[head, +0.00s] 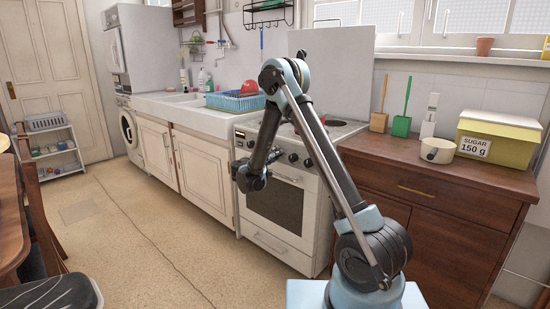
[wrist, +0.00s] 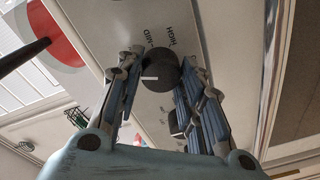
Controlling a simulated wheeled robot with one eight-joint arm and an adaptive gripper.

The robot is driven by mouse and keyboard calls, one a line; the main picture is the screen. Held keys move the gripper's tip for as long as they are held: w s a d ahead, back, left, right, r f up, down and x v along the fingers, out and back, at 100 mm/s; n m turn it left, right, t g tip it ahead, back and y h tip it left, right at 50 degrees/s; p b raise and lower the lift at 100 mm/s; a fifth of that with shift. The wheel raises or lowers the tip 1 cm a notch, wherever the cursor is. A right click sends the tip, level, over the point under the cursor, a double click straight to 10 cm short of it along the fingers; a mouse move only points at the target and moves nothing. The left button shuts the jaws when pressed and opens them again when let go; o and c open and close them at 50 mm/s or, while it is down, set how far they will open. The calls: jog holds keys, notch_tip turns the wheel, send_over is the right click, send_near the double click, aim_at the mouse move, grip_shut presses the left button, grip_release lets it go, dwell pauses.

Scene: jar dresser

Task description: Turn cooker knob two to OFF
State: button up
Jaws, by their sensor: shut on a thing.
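The white cooker (head: 262,222) stands in the middle of the head view, with a row of dark knobs (head: 293,158) along its front panel, partly hidden by my arm. In the wrist view, my gripper (wrist: 162,66) is shut on a round dark cooker knob (wrist: 164,72), one finger on each side. A white pointer mark on this knob points left in the picture. The words MID and HIGH are printed on the panel beside it. I cannot tell the knob's number. My gripper (head: 246,179) is in front of the cooker in the head view; its fingertips are not clear there.
Another dark knob (wrist: 174,121) lies just below the held one in the wrist view. A brown dresser (head: 415,200) stands right of the cooker, with a yellow sugar box (head: 500,137) on top. A sink unit (head: 190,165) stands left. The floor in front is clear.

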jog(key=n, duration=0.4)
jog(key=shift+a+n, duration=0.1)
jog(key=shift+n, duration=0.2)
jog(key=o, duration=1.1)
jog(key=shift+w+f, duration=0.1)
jog(key=shift+c, duration=0.2)
jog(key=v, duration=1.2)
